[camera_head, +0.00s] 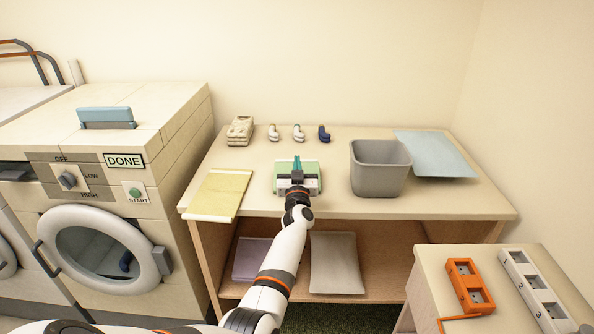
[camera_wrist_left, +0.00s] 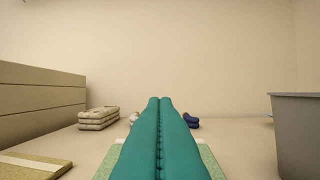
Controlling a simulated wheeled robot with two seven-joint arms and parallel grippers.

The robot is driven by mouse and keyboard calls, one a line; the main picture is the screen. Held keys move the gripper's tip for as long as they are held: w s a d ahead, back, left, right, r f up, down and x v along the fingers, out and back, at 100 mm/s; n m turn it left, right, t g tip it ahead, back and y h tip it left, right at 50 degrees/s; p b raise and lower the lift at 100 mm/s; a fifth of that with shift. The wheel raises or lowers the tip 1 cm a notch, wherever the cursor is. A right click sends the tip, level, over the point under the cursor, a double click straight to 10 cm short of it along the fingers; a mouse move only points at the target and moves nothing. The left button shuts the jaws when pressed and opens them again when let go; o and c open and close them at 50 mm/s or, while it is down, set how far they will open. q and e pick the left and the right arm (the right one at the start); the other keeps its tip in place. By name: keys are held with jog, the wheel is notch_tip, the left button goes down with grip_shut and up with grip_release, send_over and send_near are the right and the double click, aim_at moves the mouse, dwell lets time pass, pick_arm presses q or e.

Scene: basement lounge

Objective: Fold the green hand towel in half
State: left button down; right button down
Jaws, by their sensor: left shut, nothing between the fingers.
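The green hand towel (camera_head: 312,169) lies on the wooden table top, near its front middle, with a pale band at its near edge. My left gripper (camera_head: 297,163) is over the towel and hides its middle. Its teal fingers are shut together with nothing between them. In the left wrist view the closed fingers (camera_wrist_left: 160,135) point forward, and parts of the green towel (camera_wrist_left: 211,161) show on both sides below them. I cannot tell whether the fingers touch the cloth, or whether it is in one layer or two. My right gripper is out of view.
A yellow towel (camera_head: 220,194) lies left of the green one. A grey bin (camera_head: 380,169) stands right, before a blue cloth (camera_head: 437,154). Behind are a beige folded stack (camera_head: 240,130) and small rolled socks (camera_head: 298,132). A washing machine (camera_head: 110,200) stands left.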

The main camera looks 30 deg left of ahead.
pick_arm(q)
jog(key=shift+f+b+x, duration=0.2)
jog(key=shift+b+x, duration=0.55)
jog(key=shift+x, duration=0.1)
jog(key=shift+f+b+x, duration=0.2)
jog(key=shift+b+x, duration=0.55)
jog(key=shift+x, duration=0.15)
jog(key=shift+w+a, duration=0.1)
jog(key=s+d+r+p, duration=0.3)
jog(key=s+r+p, duration=0.2)
jog(key=p, duration=0.6)
jog(key=shift+d, duration=0.25)
